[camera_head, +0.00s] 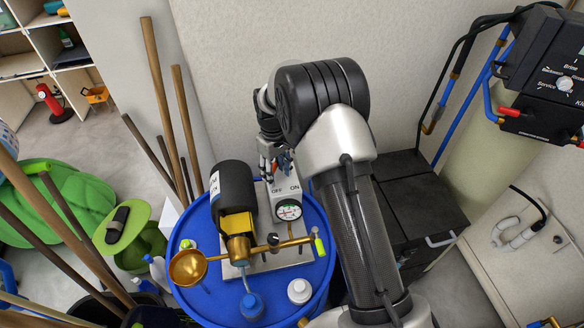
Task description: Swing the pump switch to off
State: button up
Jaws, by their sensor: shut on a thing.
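A pump with a black motor (234,190) and brass fittings (238,246) stands on a metal plate on a blue drum (190,230). Beside the motor is a light grey switch box (287,194) with ON and OFF markings, appearing upside down, and a round gauge (288,210) in front. My gripper (275,172) reaches down behind the markings at the top of this box. It is shut on the pump switch, which is mostly hidden by the fingers; a small reddish part shows beside them. I cannot tell which marking the switch points to.
A brass funnel (188,267), a blue-capped bottle (251,305) and a white bottle (299,290) are at the drum's front. Wooden poles (159,90) lean at left. Black boxes (408,200) stand right of my arm. A wall (230,60) rises behind.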

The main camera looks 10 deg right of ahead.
jog(key=w+r+p, duration=0.1)
jog(key=w+a+r, duration=0.1)
jog(key=r, duration=0.1)
jog(key=shift+w+r+p, duration=0.15)
jog(key=shift+p, duration=0.2)
jog(key=shift+s+a+r+p, duration=0.15)
jog(key=shift+r+p, duration=0.25)
jog(key=shift+r, duration=0.2)
jog(key=shift+s+a+r+p, duration=0.1)
jog(key=shift+r+p, duration=0.25)
jog(key=shift+r, duration=0.25)
jog(key=shift+d+r+p, duration=0.35)
jog(key=shift+r+p, duration=0.15)
jog(key=shift+r, duration=0.25)
jog(key=shift+f, duration=0.1)
